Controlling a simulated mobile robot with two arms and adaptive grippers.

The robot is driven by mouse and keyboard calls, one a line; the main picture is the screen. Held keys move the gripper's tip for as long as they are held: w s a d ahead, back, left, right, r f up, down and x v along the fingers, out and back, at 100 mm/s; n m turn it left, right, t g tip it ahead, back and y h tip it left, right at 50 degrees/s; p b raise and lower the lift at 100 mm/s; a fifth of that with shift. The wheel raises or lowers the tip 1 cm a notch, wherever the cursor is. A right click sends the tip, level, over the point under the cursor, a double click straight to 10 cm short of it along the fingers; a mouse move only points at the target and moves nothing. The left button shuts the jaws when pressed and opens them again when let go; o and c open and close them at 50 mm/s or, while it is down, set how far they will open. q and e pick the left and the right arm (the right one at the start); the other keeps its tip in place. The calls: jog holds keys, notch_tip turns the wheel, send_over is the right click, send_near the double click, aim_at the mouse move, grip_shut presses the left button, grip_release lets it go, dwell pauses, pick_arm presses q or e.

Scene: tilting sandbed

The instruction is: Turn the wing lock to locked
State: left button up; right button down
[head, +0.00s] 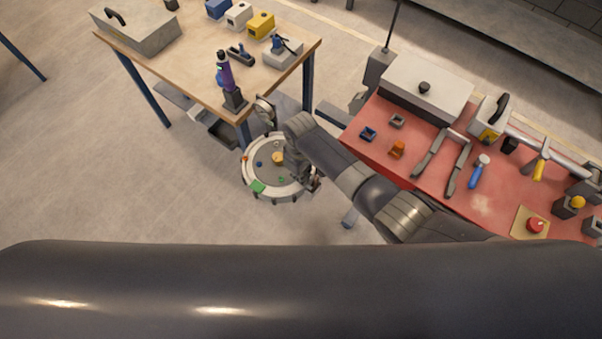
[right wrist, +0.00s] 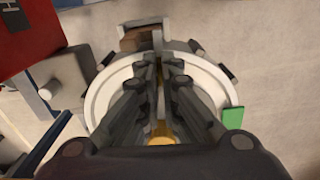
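The round sandbed (head: 249,177) with a pale rim stands low on the floor between the two tables. Small coloured pieces and a yellow knob (head: 278,158) lie within it, and a green tab (head: 258,186) is on its rim. My right gripper (head: 314,183) is at the sandbed's right rim. In the right wrist view its fingers (right wrist: 160,62) are drawn together above the sandbed (right wrist: 98,100), with a narrow gap. A grey bracket with a brown part (right wrist: 140,38) lies just past the fingertips; I cannot tell whether this is the wing lock. My left gripper is out of view.
A wooden table (head: 190,70) with boxes and tools is at upper left. A red-topped bench (head: 385,160) with tools lies under and beside my right arm. Open floor lies left of the sandbed.

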jog(key=shift+n, duration=0.5)
jog(key=c, duration=2.1)
grip_release()
notch_tip(320, 180, up, 12)
